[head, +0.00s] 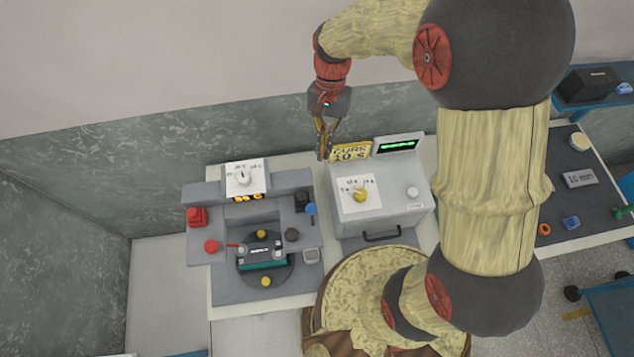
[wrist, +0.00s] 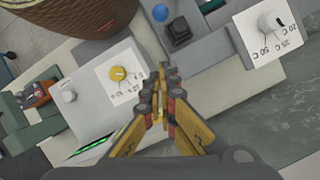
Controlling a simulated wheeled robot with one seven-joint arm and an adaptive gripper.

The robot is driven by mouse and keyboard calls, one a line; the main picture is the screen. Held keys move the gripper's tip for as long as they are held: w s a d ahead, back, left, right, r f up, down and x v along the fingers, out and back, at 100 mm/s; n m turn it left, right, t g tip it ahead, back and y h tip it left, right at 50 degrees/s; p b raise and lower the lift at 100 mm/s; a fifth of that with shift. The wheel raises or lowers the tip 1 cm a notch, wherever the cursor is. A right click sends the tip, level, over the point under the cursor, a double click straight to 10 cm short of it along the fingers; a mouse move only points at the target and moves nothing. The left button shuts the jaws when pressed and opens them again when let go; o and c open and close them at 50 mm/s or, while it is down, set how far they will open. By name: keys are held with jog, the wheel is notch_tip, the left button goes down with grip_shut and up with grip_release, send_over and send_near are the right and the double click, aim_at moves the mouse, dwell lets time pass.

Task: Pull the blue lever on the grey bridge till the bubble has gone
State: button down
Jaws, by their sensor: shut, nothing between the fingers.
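The blue lever (head: 311,209) shows a round blue knob at the right end of the grey bridge (head: 268,209), beside a black block. In the wrist view the blue knob (wrist: 160,12) is at the top edge, beyond the fingertips. My gripper (head: 322,156) is shut and empty, pointing down behind the bridge, near the gap between it and the white box. In the wrist view my gripper (wrist: 160,75) has its fingers together, apart from the lever. A teal block (head: 262,262) sits on a dark round plate in front of the bridge. I cannot make out a bubble.
The white box (head: 378,203) with a yellow knob stands right of the bridge, with a yellow sign (head: 350,152) and green display (head: 397,145) behind it. A black block (head: 302,201) adjoins the lever. A red block (head: 197,216) is at the left end.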

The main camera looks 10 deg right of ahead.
aim_at(312, 214)
jog(key=s+a+f+p, duration=0.1)
jog(key=s+a+f, duration=0.2)
jog(key=s+f, duration=0.3)
jog(key=x, duration=0.3)
jog(key=shift+w, duration=0.15)
jog(key=shift+d, duration=0.15)
